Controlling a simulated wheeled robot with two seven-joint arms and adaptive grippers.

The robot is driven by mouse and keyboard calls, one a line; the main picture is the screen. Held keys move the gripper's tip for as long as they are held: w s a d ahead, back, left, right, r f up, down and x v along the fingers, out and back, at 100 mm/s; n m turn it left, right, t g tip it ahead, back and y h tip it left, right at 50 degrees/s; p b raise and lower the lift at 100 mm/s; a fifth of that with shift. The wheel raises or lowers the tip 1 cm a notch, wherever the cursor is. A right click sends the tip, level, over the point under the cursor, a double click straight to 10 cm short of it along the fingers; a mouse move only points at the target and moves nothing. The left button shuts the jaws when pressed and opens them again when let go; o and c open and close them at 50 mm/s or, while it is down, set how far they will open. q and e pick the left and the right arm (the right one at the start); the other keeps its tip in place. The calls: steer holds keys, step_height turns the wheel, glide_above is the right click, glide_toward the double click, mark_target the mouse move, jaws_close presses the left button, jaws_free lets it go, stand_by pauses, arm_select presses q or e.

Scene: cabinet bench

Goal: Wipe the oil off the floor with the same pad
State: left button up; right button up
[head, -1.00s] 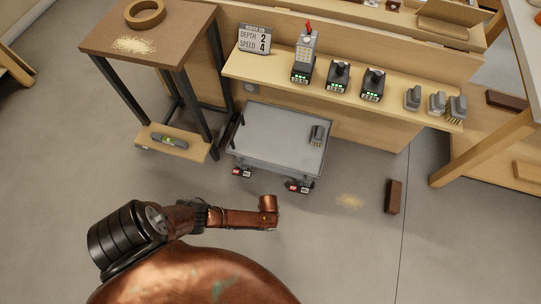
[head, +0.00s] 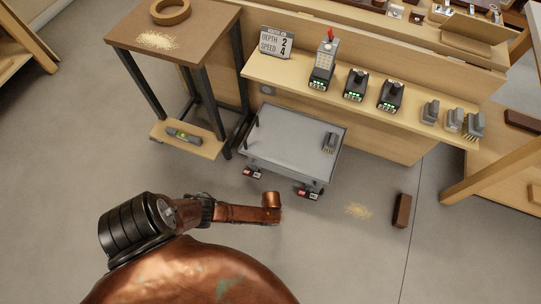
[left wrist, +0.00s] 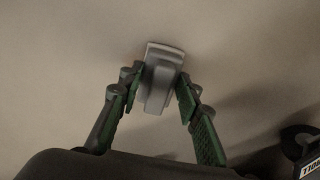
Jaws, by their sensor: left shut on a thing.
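My left gripper (left wrist: 160,80) shows only in the left wrist view. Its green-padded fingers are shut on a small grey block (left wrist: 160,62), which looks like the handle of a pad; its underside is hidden. Plain grey-beige surface lies beyond it, and I cannot tell whether the block touches it. In the head view the grey floor (head: 60,230) shows no patch I can clearly tell as oil. A pale crumb-like patch (head: 358,211) lies on the floor right of the low grey trolley. My right gripper is not in view.
The grey trolley (head: 285,140) carries a small grey brush-like piece (head: 330,143). A brown block (head: 402,211) stands on the floor. The shelf (head: 300,88) holds several devices and grey pieces. A tall stand (head: 205,25) bears crumbs and a ring. A dark labelled part (left wrist: 305,145) sits at lower right.

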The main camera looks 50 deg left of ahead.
arm_select(q)
steer(key=shift+w+d+r, duration=0.1)
steer(key=shift+w+d, duration=0.4)
steer(key=shift+d, duration=0.3)
steer(key=shift+w+d, duration=0.45)
steer(key=shift+d, duration=0.3)
steer(key=shift+w+d+f+b, duration=0.1)
steer(key=shift+w+d+b, duration=0.15)
steer(key=shift+w+d, duration=0.5)
steer(key=shift+w+d+f+b, duration=0.1)
steer(key=shift+w+d+b, duration=0.15)
steer(key=shift+d, duration=0.85)
steer(key=shift+w+d+f+b, duration=0.1)
steer(key=shift+w+d+b, duration=0.1)
steer(key=shift+w+d, duration=0.6)
steer(key=shift+w+d+r+b, duration=0.1)
steer(key=shift+w+d, duration=0.15)
steer(key=shift+d, duration=0.3)
steer(key=shift+w+d+b, duration=0.1)
steer(key=shift+w+d, duration=0.2)
steer(key=shift+d, duration=0.3)
steer(key=shift+w+d+r+b, duration=0.1)
steer(key=shift+w+d, duration=0.15)
steer(key=shift+d, duration=0.3)
